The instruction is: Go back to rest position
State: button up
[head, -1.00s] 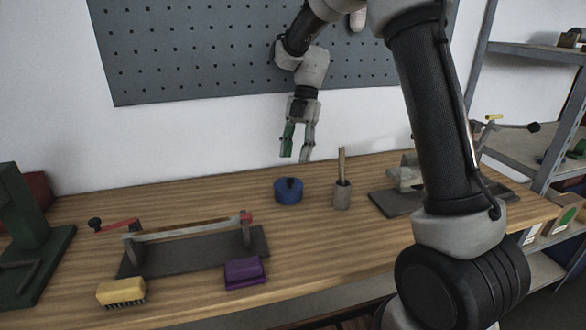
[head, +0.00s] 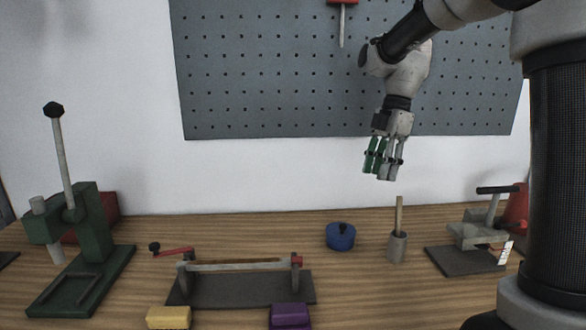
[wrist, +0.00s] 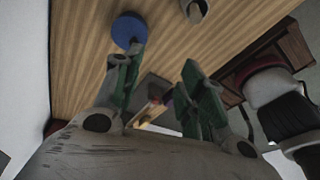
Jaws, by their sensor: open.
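My gripper (head: 383,172) hangs above the back of the workbench, fingers pointing down, in front of the lower edge of the pegboard. Its green-padded fingers are open and empty; in the wrist view my gripper (wrist: 160,85) shows a clear gap between the fingers. A round blue pot with a dark knob (head: 340,237) stands on the bench below and to the left of it. In the wrist view the blue pot (wrist: 129,30) lies beyond the left finger, apart from it.
A grey cup with a wooden stick (head: 397,247) stands right of the pot. A crank fixture (head: 240,288), yellow brush (head: 169,317) and purple block (head: 290,315) are in front. A green press (head: 80,250) stands left, a grey clamp device (head: 470,250) right. The pegboard (head: 270,70) is behind.

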jog(key=s+d+m+t+h, duration=0.1)
jog(key=s+d+m+t, duration=0.2)
jog(key=s+m, duration=0.7)
jog(key=s+d+m+t+h, duration=0.1)
jog(key=s+d+m+t, duration=0.2)
jog(key=s+d+m, duration=0.4)
jog(key=s+m, duration=0.4)
jog(key=s, duration=0.2)
jog(key=shift+s+h, duration=0.3)
